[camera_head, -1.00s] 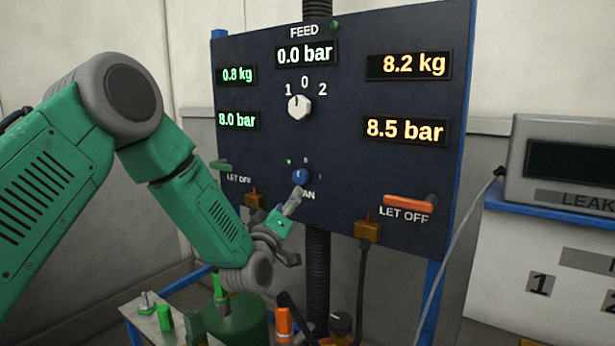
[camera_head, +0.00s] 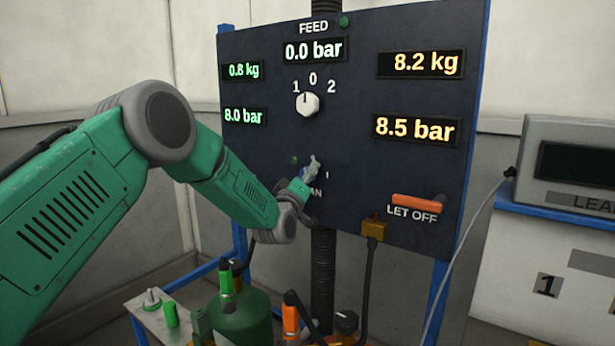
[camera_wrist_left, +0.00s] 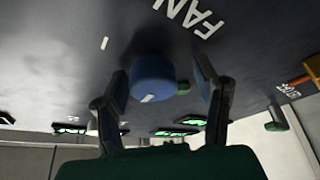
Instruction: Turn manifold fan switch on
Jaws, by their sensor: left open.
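The fan switch is a round blue knob (camera_wrist_left: 153,78) with a white mark, on the dark panel (camera_head: 355,160) beside the FAN label. In the head view my left gripper (camera_head: 309,177) is at the knob and hides most of it and part of the label. In the left wrist view the fingers of the left gripper (camera_wrist_left: 160,72) are open, one on each side of the knob. Gaps show beside the knob, and I cannot tell whether either finger touches it. My right gripper is not in view.
A white FEED selector knob (camera_head: 308,104) sits above. An orange LET OFF handle (camera_head: 417,202) is at the panel's lower right. Below stand a green cylinder (camera_head: 240,318) and an orange-capped item (camera_head: 291,322). A grey leak device (camera_head: 570,165) is at the right.

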